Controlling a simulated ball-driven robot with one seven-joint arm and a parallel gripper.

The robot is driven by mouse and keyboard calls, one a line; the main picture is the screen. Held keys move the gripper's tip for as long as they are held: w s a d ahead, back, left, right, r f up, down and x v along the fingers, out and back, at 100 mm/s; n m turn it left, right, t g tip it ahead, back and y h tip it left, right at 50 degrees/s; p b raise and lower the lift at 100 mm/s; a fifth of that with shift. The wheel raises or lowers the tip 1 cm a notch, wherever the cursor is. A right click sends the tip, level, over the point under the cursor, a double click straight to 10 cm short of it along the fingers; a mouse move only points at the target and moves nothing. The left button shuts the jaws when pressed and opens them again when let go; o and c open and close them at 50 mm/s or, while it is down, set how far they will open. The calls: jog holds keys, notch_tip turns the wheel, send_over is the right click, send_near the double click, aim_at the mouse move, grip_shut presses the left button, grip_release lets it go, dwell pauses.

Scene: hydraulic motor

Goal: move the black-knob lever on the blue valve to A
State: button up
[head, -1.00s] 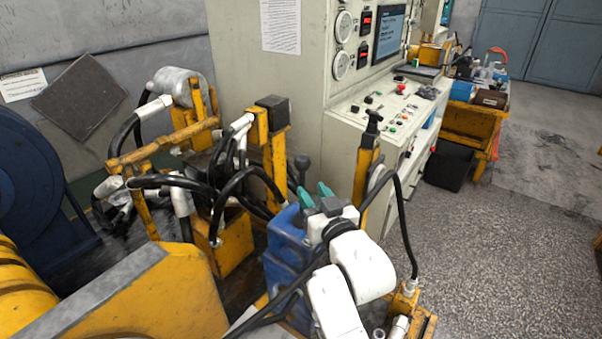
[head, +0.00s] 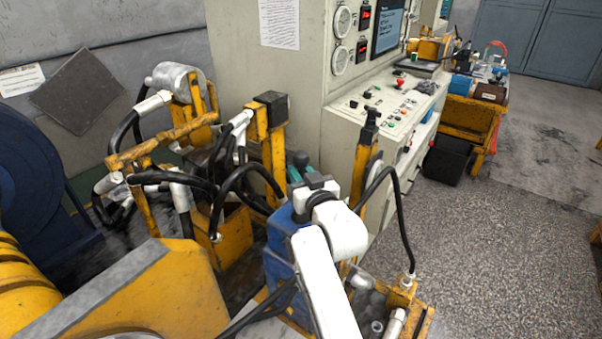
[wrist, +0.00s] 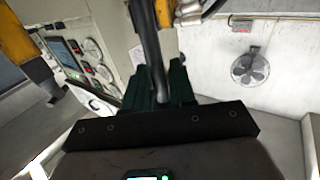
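The blue valve (head: 281,238) stands below and around my gripper in the head view, partly behind my white arm. Its dark round knob (head: 300,158) shows just beyond my gripper. My gripper (head: 303,173) is at the knob, its green fingers partly hidden by the grey wrist. In the wrist view my gripper (wrist: 160,80) has its two dark green fingers on either side of a black rod (wrist: 151,45), which looks like the lever. Whether the fingers press on it cannot be told. The A marking is not visible.
A yellow post with a black box (head: 268,112) stands left of the knob. Black hoses (head: 235,190) loop close by on the left. Another yellow post with a dark handle (head: 365,150) and a hose (head: 402,215) stand to the right. The control cabinet (head: 385,105) is behind.

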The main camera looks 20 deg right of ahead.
grip_shut()
jog(key=shift+s+a+f+n+b, duration=0.2)
jog(key=shift+f+n+b, duration=0.15)
jog(key=shift+b, duration=0.45)
jog(key=shift+s+a+f+n+t+y+b, duration=0.2)
jog(key=shift+s+a+n+t+b, duration=0.4)
jog(key=shift+b, duration=0.7)
jog(key=shift+s+a+f+n+t+y+b, duration=0.1)
jog(key=shift+s+a+n+t+y+b, duration=0.2)
jog(key=shift+a+n+b, duration=0.8)
jog(key=shift+s+a+f+n+t+y+b, duration=0.1)
jog(key=shift+s+a+n+t+b, duration=0.4)
jog(key=shift+b, duration=1.05)
jog(key=shift+o, duration=1.3)
grip_release()
jog(key=shift+s, duration=0.1)
